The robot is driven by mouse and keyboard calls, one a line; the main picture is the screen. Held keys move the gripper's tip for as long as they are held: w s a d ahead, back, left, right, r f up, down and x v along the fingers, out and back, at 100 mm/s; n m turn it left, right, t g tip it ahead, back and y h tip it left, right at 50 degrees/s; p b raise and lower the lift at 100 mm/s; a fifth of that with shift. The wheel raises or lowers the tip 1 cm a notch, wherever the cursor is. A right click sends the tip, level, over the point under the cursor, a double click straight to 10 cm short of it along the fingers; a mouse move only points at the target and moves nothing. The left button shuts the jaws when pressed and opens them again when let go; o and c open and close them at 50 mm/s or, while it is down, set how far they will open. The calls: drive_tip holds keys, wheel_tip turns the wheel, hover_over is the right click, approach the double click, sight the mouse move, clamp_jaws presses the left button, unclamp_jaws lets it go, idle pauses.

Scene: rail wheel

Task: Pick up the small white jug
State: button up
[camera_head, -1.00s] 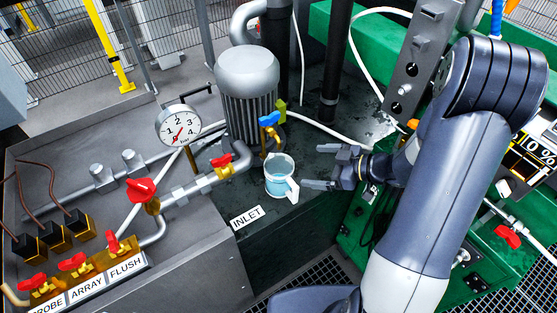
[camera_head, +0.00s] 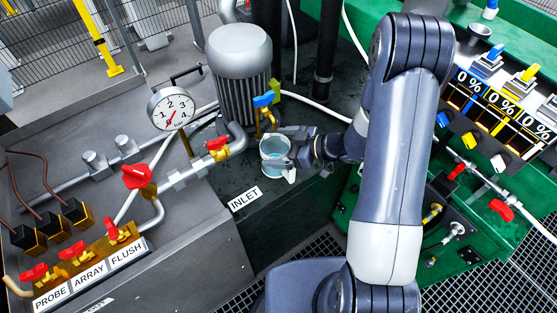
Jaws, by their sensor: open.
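The small white jug (camera_head: 274,157) stands upright on the dark ledge behind the INLET label, below the tap with the blue handle. It looks translucent and holds pale blue liquid. My gripper (camera_head: 291,156) is open at the jug's right side, with its fingers reaching to or around the handle side.
A brass tap with a blue handle (camera_head: 264,100) stands just behind the jug. A grey motor-like cylinder (camera_head: 240,60) and a pressure gauge (camera_head: 172,109) stand to the left. Red-handled valves and pipes fill the left bench. A green panel (camera_head: 480,190) lies to the right.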

drive_tip(key=shift+a+f, duration=0.1)
drive_tip(key=shift+a, duration=0.15)
drive_tip(key=shift+c, duration=0.2)
drive_tip(key=c, duration=1.6)
drive_tip(key=shift+w, duration=0.1)
